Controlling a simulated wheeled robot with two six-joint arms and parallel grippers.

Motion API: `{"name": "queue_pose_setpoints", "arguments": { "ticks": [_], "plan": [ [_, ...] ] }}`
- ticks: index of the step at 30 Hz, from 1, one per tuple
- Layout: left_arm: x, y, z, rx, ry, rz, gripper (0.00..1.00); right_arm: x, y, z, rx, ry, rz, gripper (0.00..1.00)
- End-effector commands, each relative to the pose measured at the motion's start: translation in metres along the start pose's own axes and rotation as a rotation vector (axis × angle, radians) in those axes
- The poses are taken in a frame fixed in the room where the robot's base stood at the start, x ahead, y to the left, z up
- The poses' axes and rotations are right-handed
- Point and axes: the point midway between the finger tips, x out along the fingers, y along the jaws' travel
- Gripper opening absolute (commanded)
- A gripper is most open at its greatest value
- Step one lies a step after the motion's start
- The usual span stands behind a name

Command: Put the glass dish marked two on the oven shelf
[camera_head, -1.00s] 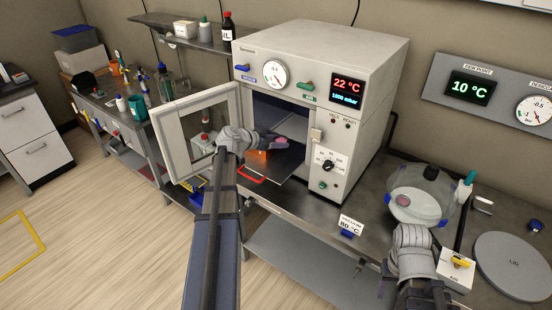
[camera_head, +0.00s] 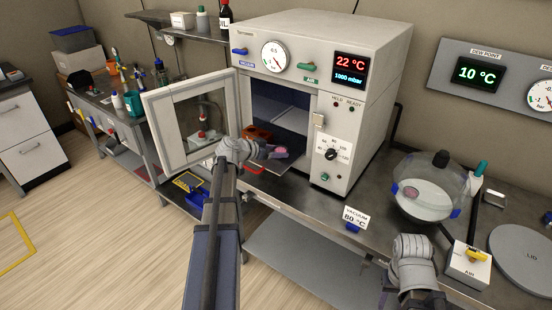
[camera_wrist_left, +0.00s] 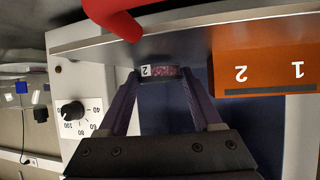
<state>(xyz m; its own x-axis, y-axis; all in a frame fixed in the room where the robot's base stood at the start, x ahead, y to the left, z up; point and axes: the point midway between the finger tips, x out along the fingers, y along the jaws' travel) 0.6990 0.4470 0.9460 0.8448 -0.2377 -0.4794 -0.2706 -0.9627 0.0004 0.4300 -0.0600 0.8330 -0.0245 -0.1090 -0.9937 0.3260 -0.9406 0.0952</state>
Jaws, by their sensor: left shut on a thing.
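The glass dish marked two (camera_head: 282,152) is a small round dish with pink contents. Its white "2" label faces the left wrist view (camera_wrist_left: 160,72). My left gripper (camera_head: 272,152) is shut on it, with one finger on each side of the dish (camera_wrist_left: 163,73). They are at the open front of the oven (camera_head: 322,95), over the dark shelf (camera_head: 286,164); I cannot tell whether the dish touches it. My right gripper is mostly hidden below its grey wrist at the bottom right.
An orange block marked 1 and 2 (camera_wrist_left: 262,70) stands beside the dish. A red handle (camera_wrist_left: 112,18) is close by. The open oven door (camera_head: 157,128) is to the left of my left arm. A glass desiccator bowl (camera_head: 430,200) and its lid stand on the right bench.

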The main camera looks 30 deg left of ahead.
Motion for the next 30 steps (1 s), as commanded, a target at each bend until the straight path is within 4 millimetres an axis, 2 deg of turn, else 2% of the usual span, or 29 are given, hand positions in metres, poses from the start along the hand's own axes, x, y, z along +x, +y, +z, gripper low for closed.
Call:
{"name": "queue_pose_setpoints", "arguments": {
  "ticks": [1,12,13,21,30],
  "plan": [
    [0.0027,0.0000,0.0050,0.000,0.000,0.000,0.12,0.0057,-0.0005,-0.0003,0.000,0.000,0.000,0.50],
    [0.0036,0.0000,0.0065,0.000,0.000,0.000,0.12,0.0074,-0.0007,-0.0004,0.000,0.000,0.000,0.50],
    [0.0034,0.0000,0.0063,0.000,0.000,0.000,0.67,0.0071,-0.0007,-0.0004,0.000,0.000,0.000,0.50],
    [0.0029,0.0000,0.0052,0.000,0.000,0.000,0.96,0.0059,-0.0006,-0.0004,0.000,0.000,0.000,0.50],
    [0.0008,0.0000,0.0016,0.000,0.000,0.000,0.96,0.0018,-0.0002,-0.0001,0.000,0.000,0.000,0.50]
  ]
}}
